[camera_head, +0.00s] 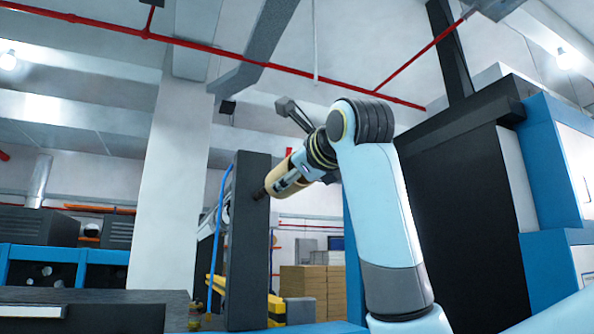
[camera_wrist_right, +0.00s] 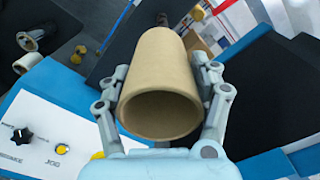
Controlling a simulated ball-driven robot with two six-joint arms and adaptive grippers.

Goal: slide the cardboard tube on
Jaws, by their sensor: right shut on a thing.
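A tan cardboard tube (camera_head: 276,176) is in my right gripper (camera_head: 287,182), raised in front of a dark upright panel (camera_head: 246,240). A short dark round stub (camera_head: 258,195) juts from the panel towards the tube's far end. I cannot tell whether the tube touches it or is around it. In the right wrist view the tube (camera_wrist_right: 160,75) lies between the two fingers of the right gripper (camera_wrist_right: 163,82), its open near end facing the camera and looking empty inside. Its far end is hidden there. My left gripper is not in view.
A blue and black machine (camera_head: 470,200) stands at the right. A white control panel (camera_wrist_right: 45,140) with a black knob and a yellow button lies lower left in the wrist view. Pale rolls (camera_wrist_right: 30,40) are beyond it. Cardboard boxes (camera_head: 305,285) stand behind.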

